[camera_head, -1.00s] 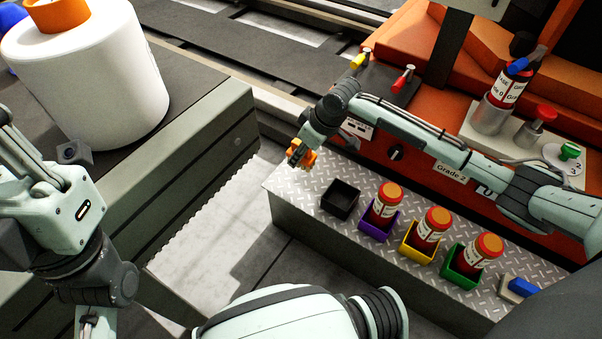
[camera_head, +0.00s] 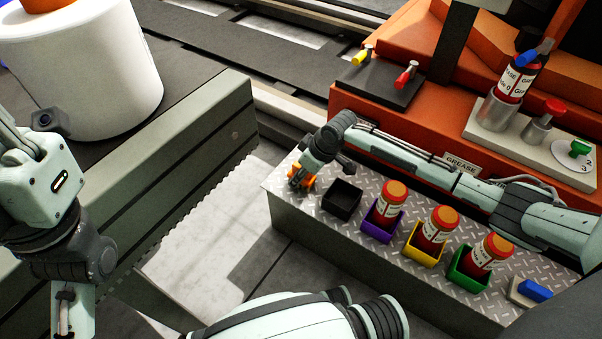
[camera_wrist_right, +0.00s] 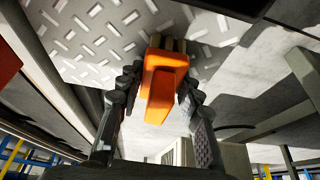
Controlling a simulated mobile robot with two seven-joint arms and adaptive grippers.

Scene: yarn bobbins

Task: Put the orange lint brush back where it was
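The orange lint brush (camera_wrist_right: 165,82) sits between the two fingers of my right gripper (camera_wrist_right: 158,105) in the right wrist view. The fingers appear closed on its sides. Its pale bristle end is toward the diamond-plate metal surface. In the head view my right gripper (camera_head: 302,181) is low at the left end of the metal ledge (camera_head: 345,248), and part of the brush (camera_head: 309,182) shows beside the fingers. I cannot tell whether the brush touches the ledge. My left arm is at the left edge, and its fingertips are not in view.
A black empty bin (camera_head: 341,201) is just right of the right gripper. Purple (camera_head: 377,232), yellow (camera_head: 421,257) and green (camera_head: 466,280) bins hold red bottles. The orange machine (camera_head: 390,120) stands behind.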

